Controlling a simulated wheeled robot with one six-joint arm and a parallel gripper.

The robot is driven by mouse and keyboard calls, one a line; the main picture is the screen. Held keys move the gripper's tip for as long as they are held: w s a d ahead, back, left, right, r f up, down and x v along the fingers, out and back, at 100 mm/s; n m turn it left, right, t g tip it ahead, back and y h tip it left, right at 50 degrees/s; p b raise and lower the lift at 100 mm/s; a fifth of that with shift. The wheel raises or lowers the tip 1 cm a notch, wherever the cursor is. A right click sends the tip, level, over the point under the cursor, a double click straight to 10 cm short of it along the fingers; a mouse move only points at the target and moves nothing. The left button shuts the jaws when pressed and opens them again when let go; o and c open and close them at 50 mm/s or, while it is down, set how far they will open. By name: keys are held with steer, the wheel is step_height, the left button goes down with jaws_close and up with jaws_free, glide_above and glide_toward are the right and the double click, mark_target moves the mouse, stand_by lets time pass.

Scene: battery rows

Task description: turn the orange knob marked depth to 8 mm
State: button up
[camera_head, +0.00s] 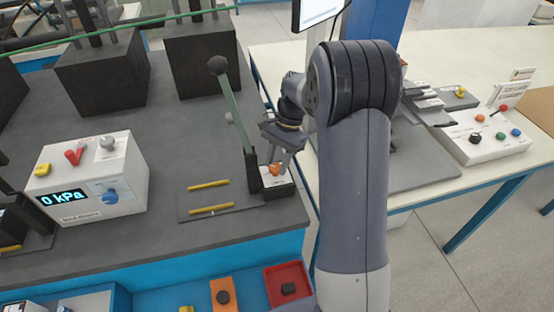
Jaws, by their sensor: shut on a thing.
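The orange knob (275,170) sits on a small pale-topped block (283,184) at the right end of a flat plate on the grey bench. The marking by the knob is too small to read. My gripper (278,164) points down at the knob, with its fingers around it, and is shut on it. The fingers partly cover the knob, so its pointer and setting cannot be made out. A green lever (234,112) with a black ball top rises just left of the block.
Two yellow bars (209,185) lie on the plate to the left. A white box (90,180) reading "0 kPa" stands farther left. Dark blocks (200,58) stand behind. A white panel with several knobs (488,138) is on the right table. Red and orange trays (285,287) are in front.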

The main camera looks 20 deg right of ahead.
steer(key=m+t, duration=0.1)
steer(key=m, duration=0.1)
steer(key=m+y+p, duration=0.1)
steer(key=m, duration=0.2)
steer(key=shift+s+d+r+t, duration=0.1)
steer(key=shift+s+t, duration=0.1)
steer(key=shift+t, duration=0.2)
steer(key=m+t, duration=0.1)
steer(key=m, duration=0.1)
steer(key=m+p, duration=0.1)
steer(key=m, duration=0.2)
steer(key=shift+s+t+p, duration=0.1)
steer(key=shift+t+p, duration=0.2)
steer(key=shift+t, duration=0.1)
steer(key=o, duration=1)
steer(key=shift+c, duration=0.2)
steer(key=v, duration=1)
steer(key=shift+r, duration=0.35)
steer(key=shift+s+f, duration=0.1)
steer(key=shift+s, duration=0.05)
steer(key=x, duration=1)
steer(key=shift+f, duration=0.35)
